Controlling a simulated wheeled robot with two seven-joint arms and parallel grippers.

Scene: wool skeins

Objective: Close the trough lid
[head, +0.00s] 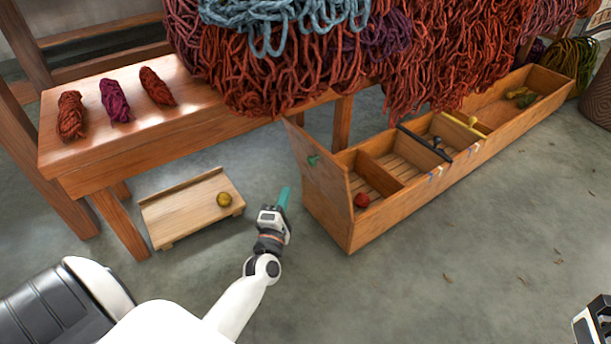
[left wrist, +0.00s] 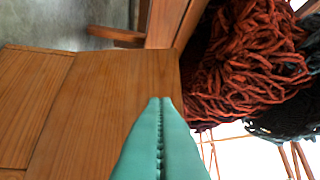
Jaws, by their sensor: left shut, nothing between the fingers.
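The long wooden trough (head: 432,205) stands on the floor at the right in the head view. Its lid (head: 325,182), a wooden panel with a green knob (head: 313,160), stands raised at the trough's near left end, so the compartments lie open. My left gripper (head: 284,197) has teal fingers. It is shut and empty, just left of the lid, with a small gap showing in the head view. In the left wrist view the closed fingertips (left wrist: 160,100) are in front of a wooden panel (left wrist: 115,90); I cannot tell whether they touch it. My right gripper (head: 595,322) is partly cut off at the lower right.
A red ball (head: 361,200) lies in the nearest compartment. A wooden bench (head: 150,150) with three skeins stands at the left. A low wooden board (head: 180,210) with a yellow ball (head: 224,199) is on the floor. Hanging wool (head: 270,75) overhangs the trough's back.

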